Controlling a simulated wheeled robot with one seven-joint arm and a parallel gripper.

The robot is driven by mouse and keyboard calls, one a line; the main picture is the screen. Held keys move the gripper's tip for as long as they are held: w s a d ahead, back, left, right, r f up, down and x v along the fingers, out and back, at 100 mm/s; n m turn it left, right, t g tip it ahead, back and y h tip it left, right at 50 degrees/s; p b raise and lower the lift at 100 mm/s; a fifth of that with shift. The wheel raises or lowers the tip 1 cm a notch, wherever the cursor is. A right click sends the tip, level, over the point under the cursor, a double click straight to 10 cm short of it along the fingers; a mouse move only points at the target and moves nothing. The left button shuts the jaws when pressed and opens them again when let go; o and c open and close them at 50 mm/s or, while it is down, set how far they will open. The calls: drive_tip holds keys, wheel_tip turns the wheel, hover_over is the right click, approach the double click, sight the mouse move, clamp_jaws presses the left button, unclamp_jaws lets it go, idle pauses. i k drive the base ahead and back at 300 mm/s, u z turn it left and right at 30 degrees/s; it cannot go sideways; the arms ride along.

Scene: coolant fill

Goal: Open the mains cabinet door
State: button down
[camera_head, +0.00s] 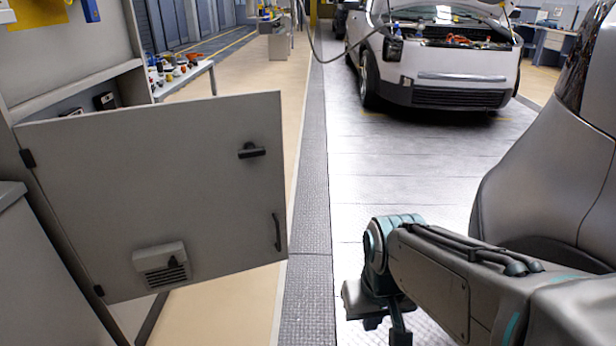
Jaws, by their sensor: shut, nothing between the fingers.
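The grey mains cabinet door (190,190) fills the left of the head view. It stands swung out from the grey cabinet (70,40), hinged along its left edge, and part of the cabinet's interior shows above it. The door bears a black latch handle (251,151), a black vertical pull handle (277,231) near its free edge and a small vented box (161,264). My gripper (388,326) is at the bottom centre, right of the door and apart from it. Its fingers point down, are shut and empty, and are partly cut off by the frame edge.
A white car (440,60) with its hood up stands at the back. A bench (190,78) with small parts stands behind the door. A dark floor strip (312,180) runs beside the door. The metal floor (400,165) between door and car is clear.

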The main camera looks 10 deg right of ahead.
sight(118, 183)
drive_tip(key=z, duration=0.6)
drive_tip(key=i, duration=1.65)
drive_tip(key=u, duration=0.7)
drive_tip(key=i, duration=0.4)
drive_tip(key=u, duration=0.35)
